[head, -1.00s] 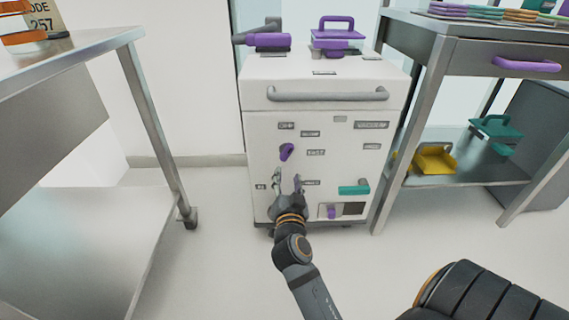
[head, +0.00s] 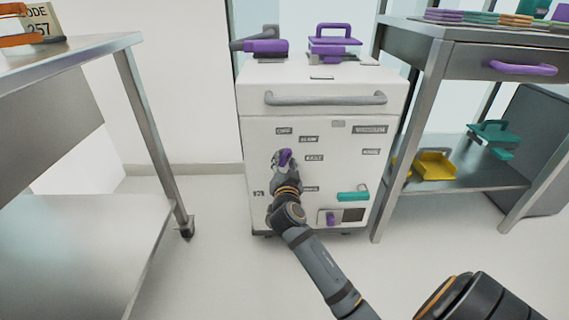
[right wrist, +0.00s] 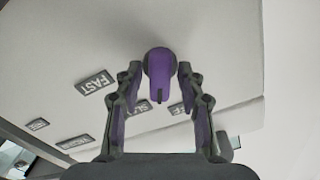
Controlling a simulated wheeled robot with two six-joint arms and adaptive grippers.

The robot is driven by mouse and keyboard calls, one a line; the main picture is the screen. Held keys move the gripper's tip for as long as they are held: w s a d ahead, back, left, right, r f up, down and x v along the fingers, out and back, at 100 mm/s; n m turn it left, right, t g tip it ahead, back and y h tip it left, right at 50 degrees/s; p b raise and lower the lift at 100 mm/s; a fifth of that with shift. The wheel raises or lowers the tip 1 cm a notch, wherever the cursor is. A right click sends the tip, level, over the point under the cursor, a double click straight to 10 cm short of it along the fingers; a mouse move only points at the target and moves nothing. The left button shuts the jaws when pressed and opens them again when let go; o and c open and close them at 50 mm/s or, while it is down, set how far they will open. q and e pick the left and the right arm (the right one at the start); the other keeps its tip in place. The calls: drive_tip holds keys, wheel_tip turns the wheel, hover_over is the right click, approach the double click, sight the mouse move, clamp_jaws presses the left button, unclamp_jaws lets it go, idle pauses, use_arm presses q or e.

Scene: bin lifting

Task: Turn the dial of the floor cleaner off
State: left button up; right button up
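The floor cleaner (head: 350,165) is a white upright cabinet in the middle of the head view. Its purple dial (head: 286,156) is on the upper left of the front, partly covered by my right gripper (head: 283,163). In the right wrist view the dial (right wrist: 160,75) lies between the fingertips of my right gripper (right wrist: 158,70). The fingers are open, with a gap on each side of the dial. The dial's dark pointer mark faces down in that view, towards labels partly hidden by the fingers. A FAST label (right wrist: 95,82) is to the left. My left gripper is not in view.
A grey handle bar (head: 325,98) crosses the cleaner's front above. A teal handle (head: 353,196) and a purple knob (head: 331,218) are lower right. Metal tables stand left (head: 75,52) and right (head: 440,60) of the cleaner. The floor in front is clear.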

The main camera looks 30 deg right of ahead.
clamp_jaws()
drive_tip(key=n+p, duration=0.1)
drive_tip(key=n, duration=0.1)
drive_tip(key=shift+r+n, duration=0.1)
drive_tip(key=shift+n, duration=0.3)
drive_tip(key=shift+n+p, duration=0.6)
drive_tip(key=shift+n, duration=0.7)
drive_tip(key=shift+o, duration=1.4)
unclamp_jaws()
